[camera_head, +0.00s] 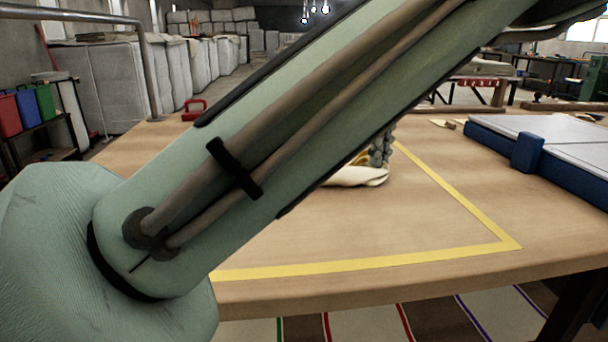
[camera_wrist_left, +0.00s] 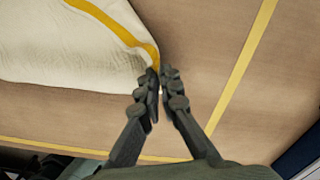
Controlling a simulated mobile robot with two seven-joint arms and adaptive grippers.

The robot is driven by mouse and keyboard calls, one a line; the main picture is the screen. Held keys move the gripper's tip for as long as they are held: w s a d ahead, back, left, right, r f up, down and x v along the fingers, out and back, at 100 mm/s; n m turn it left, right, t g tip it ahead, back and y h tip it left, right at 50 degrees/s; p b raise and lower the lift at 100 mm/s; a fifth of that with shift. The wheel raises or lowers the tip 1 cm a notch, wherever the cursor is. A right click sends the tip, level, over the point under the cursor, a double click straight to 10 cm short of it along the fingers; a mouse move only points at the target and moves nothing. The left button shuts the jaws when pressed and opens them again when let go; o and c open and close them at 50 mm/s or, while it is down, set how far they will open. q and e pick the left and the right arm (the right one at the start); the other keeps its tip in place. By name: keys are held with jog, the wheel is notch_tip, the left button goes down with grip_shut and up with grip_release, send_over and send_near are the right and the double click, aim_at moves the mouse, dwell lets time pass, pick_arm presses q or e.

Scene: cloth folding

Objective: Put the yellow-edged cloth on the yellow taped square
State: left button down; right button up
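The cream cloth with a yellow edge (camera_head: 358,176) lies on the table, partly hidden by my left arm in the head view. In the left wrist view the cloth (camera_wrist_left: 65,50) fills the upper left, its yellow band running to the fingertips. My left gripper (camera_head: 381,147) is at the cloth; in the left wrist view its fingers (camera_wrist_left: 161,80) are close together on the cloth's corner, with a sliver of yellow between them. The yellow taped square (camera_head: 360,266) shows its near side and right side; the rest is hidden by my arm. My right gripper is not in view.
The wooden table (camera_head: 400,285) is bare around the near tape corner. A red object (camera_head: 194,110) sits at the far left edge. Striped cloths (camera_head: 370,325) show below the table's front edge.

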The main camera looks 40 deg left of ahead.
pick_arm(q)
jog(key=shift+w+d+f, duration=0.1)
jog(key=shift+f, duration=0.05)
jog(key=c, duration=1.3)
grip_release()
